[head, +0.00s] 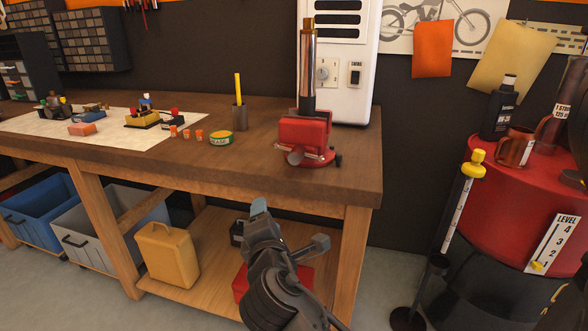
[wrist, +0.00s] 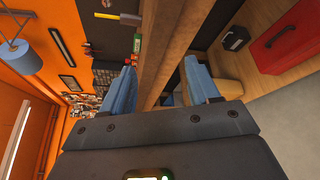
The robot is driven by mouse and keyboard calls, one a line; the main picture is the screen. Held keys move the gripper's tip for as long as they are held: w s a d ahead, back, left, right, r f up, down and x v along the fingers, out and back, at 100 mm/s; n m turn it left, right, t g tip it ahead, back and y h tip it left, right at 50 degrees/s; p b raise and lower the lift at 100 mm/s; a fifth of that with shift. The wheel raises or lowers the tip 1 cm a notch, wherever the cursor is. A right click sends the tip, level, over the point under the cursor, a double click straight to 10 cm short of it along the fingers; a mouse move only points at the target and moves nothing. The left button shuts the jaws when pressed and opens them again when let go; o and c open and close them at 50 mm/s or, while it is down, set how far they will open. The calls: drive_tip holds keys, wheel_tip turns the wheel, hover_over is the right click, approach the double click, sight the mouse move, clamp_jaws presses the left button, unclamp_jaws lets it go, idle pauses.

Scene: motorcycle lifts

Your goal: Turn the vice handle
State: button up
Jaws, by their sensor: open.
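The red vice (head: 306,138) stands near the right front corner of the wooden workbench, with a tall metal cylinder upright in it. A grey round part and a dark bar (head: 338,160) show low at its front; the handle is hard to make out. My gripper (head: 259,207) is in front of the bench, below its top edge, left of and lower than the vice, not touching it. In the wrist view my gripper's blue fingers (wrist: 161,84) are spread apart, with the bench edge seen between them and nothing held. I cannot make out the vice in the wrist view.
A red drum (head: 500,200) stands at right. A yellow can (head: 168,255) sits on the lower shelf.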

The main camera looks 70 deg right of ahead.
sight(294, 159)
drive_tip(key=shift+s+d+r+m+g+h+b, duration=0.1)
drive_tip(key=shift+d+r+m+g+h, duration=0.7)
drive_tip(key=shift+d, duration=1.65)
drive_tip(key=shift+s+d+r+n+g+h+b, duration=0.1)
drive_tip(key=shift+d+r+g+h, duration=0.3)
drive_tip(key=shift+d+r+g, duration=1.6)
drive_tip(key=shift+s+d+r+m+g+h+b, duration=0.1)
drive_tip(key=shift+d+r+m+g+h, duration=0.45)
drive_tip(key=shift+d, duration=2.4)
drive_tip(key=shift+r, duration=0.15)
drive_tip(key=c, duration=1)
